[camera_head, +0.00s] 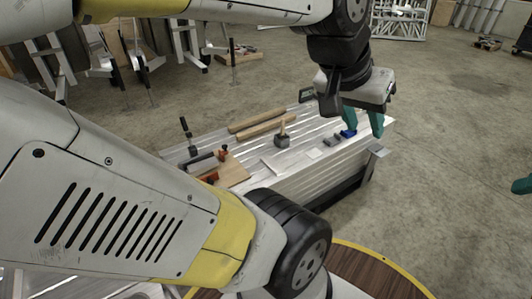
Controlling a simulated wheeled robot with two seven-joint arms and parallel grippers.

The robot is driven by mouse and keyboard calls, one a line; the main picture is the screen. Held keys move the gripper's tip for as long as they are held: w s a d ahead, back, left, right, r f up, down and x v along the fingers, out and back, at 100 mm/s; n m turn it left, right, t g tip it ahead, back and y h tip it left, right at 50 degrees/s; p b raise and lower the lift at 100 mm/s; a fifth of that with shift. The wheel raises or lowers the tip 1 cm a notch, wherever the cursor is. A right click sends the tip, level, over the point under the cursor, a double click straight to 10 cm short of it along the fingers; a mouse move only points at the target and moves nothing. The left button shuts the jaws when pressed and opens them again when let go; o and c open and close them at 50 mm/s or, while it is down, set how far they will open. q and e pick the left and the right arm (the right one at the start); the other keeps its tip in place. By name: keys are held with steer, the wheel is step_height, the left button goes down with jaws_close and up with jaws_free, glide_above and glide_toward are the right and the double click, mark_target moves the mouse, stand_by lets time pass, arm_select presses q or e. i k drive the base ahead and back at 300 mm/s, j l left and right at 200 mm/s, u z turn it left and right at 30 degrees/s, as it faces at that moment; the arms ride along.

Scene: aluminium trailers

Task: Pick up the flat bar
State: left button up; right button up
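My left gripper (363,130) hangs from the arm over the far right corner of a ribbed aluminium bench (315,180). Its two teal fingers are spread, with nothing visible between them. A small blue item (348,133) sits beside the left finger; I cannot tell if they touch. A thin, pale, flat metal piece (274,165) lies on the bench left of the gripper; I cannot tell for sure whether it is the flat bar. At the right picture edge a teal finger part (522,186) shows, seemingly of my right gripper; its opening is hidden.
On the bench lie two wooden strips (264,127), a mallet (282,138), small grey blocks (331,141), a wooden board (232,172) and a clamp (187,131). My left arm covers the near left. Concrete floor (440,150) is clear right of the bench.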

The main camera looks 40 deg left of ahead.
mark_target(269, 162)
steer(key=u, duration=1.4)
